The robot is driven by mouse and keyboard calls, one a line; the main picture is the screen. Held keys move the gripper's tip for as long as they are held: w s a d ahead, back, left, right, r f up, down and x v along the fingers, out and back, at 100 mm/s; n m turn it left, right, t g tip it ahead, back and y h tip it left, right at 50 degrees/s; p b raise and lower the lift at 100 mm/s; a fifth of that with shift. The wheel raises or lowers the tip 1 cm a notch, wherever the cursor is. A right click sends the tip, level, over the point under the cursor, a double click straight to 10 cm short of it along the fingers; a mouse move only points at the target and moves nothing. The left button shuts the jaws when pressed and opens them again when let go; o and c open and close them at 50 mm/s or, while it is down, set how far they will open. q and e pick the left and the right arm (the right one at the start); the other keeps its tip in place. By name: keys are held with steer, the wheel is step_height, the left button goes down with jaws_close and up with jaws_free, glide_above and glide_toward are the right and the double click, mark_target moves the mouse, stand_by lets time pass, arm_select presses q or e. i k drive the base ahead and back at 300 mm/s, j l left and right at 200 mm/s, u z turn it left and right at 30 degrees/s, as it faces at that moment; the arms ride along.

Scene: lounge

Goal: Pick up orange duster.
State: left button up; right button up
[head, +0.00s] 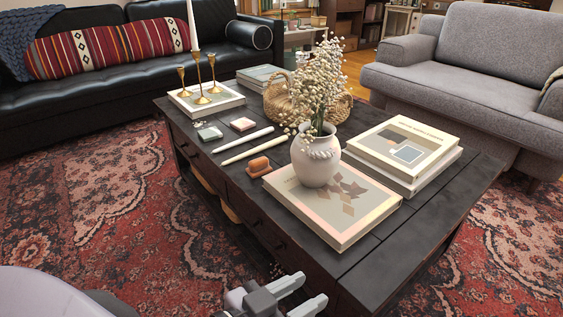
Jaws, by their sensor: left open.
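The orange duster (258,166) is a small orange block with a darker lower layer. It lies on the dark wooden coffee table (390,272), just left of the book under the white vase. My left gripper (311,289) is at the bottom of the head view, by the table's near edge. Its two fingers are apart with nothing between them, and it is well clear of the duster. My right gripper is not in view.
The white vase (316,160) of dried flowers stands on a large book (345,228) right beside the duster. Two white sticks (252,147), a pink block (242,124) and a grey block (209,133) lie behind it. Stacked books (402,148) are at right.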

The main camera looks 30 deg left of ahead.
mark_target(257, 167)
steer(key=j+z, duration=0.4)
steer(key=j, duration=0.35)
steer(key=k+j+z, duration=0.1)
steer(key=j+z, duration=0.25)
steer(key=j, duration=0.8)
steer(key=k+j+z, duration=0.1)
steer(key=j, duration=0.3)
steer(key=k+j, duration=0.15)
steer(key=j, duration=0.25)
steer(key=j+z, duration=0.1)
steer(key=j, duration=0.3)
steer(key=k+j, duration=0.15)
steer(key=j, duration=0.25)
steer(key=k+j+z, duration=0.1)
steer(key=j, duration=0.3)
steer(key=i+j, duration=0.15)
steer(key=j, duration=0.25)
steer(key=i+j, duration=0.15)
steer(key=j, duration=0.2)
steer(key=i+j, duration=0.1)
steer(key=i, duration=0.35)
